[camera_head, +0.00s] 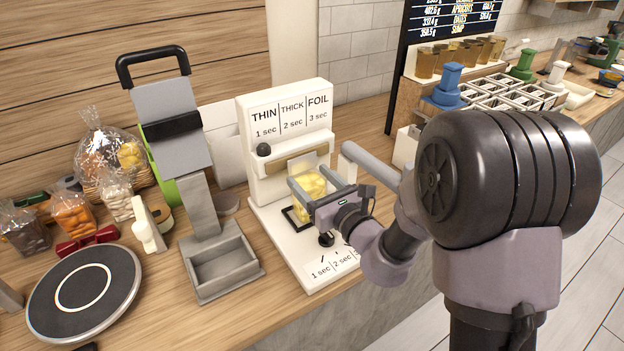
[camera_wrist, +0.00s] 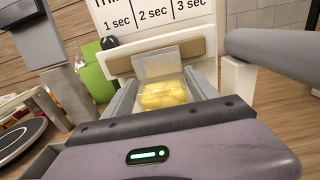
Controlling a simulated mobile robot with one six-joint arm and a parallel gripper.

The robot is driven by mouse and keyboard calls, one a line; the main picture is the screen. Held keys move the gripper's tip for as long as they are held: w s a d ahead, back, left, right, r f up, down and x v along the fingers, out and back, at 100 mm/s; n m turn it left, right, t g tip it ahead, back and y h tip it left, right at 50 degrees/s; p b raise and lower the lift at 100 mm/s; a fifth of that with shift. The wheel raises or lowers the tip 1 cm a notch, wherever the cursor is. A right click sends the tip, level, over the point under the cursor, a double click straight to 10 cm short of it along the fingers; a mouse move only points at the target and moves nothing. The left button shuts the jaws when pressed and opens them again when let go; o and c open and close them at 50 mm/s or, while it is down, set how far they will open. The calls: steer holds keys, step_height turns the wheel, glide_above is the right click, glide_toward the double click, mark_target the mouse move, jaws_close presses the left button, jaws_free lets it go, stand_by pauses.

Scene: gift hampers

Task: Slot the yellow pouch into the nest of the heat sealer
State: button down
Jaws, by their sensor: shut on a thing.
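The yellow pouch (camera_head: 309,187) is a clear bag with yellow contents in its lower part and an empty, see-through upper part. My gripper (camera_head: 312,192) is shut on the pouch, one finger on each side, and holds it upright in front of the heat sealer (camera_head: 284,100). The pouch also shows between the fingers in the wrist view (camera_wrist: 163,93), with its flat top in front of the sealer's tan bar (camera_wrist: 118,66). The nest (camera_head: 290,217) is a black frame on the sealer's white base, just below the pouch and partly hidden. I cannot tell whether the pouch touches it.
A grey stand with an open tray (camera_head: 222,265) is left of the sealer. A round black scale (camera_head: 85,292) and several filled bags (camera_head: 106,155) are farther left. A grey bar (camera_wrist: 275,60) runs along the sealer's right side. Jars (camera_head: 460,58) stand at the back right.

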steer(key=shift+f, duration=0.1)
stand_by(0.4)
steer(key=shift+c, duration=0.7)
jaws_free()
steer(key=shift+o, duration=0.7)
